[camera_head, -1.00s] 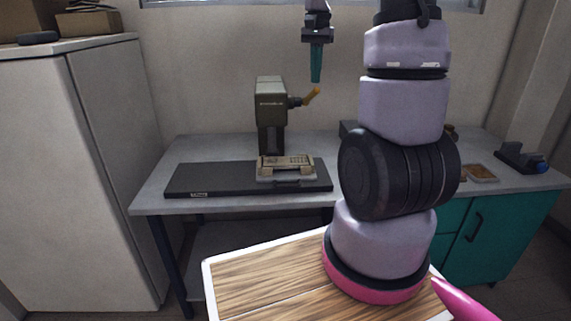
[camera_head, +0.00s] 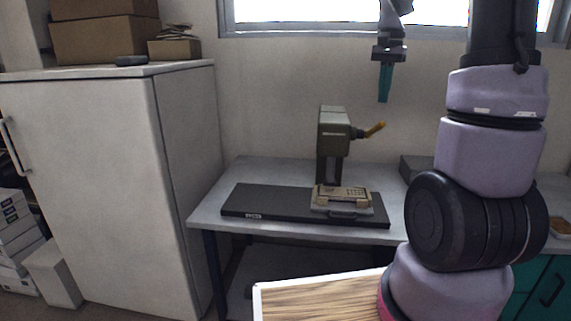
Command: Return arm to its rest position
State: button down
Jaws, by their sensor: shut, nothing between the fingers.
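My gripper (camera_head: 384,84) hangs at the upper right of the head view, in front of the wall and below the window. Its teal fingers point down and are shut with nothing between them. It is clear of the table and above the right of the grey-green machine. My arm rises at the right side of the view, its upper links running out of the top of the picture.
A green press-like machine (camera_head: 334,131) with a yellow handle stands on the grey table (camera_head: 285,172). A tall cabinet (camera_head: 105,170) with boxes (camera_head: 105,38) on top stands left. The wall around the gripper is bare.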

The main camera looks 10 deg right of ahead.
jog(key=s+a+r+n+t+y, duration=0.1)
jog(key=s+a+r+n+t, duration=0.1)
jog(key=s+a, duration=0.4)
jog(key=s+a+r+n+t+y, duration=0.1)
jog(key=s+a+r+n+t, duration=0.2)
jog(key=s, duration=1)
jog(key=a+t, duration=0.2)
jog(key=a, duration=0.2)
jog(key=shift+s, duration=0.2)
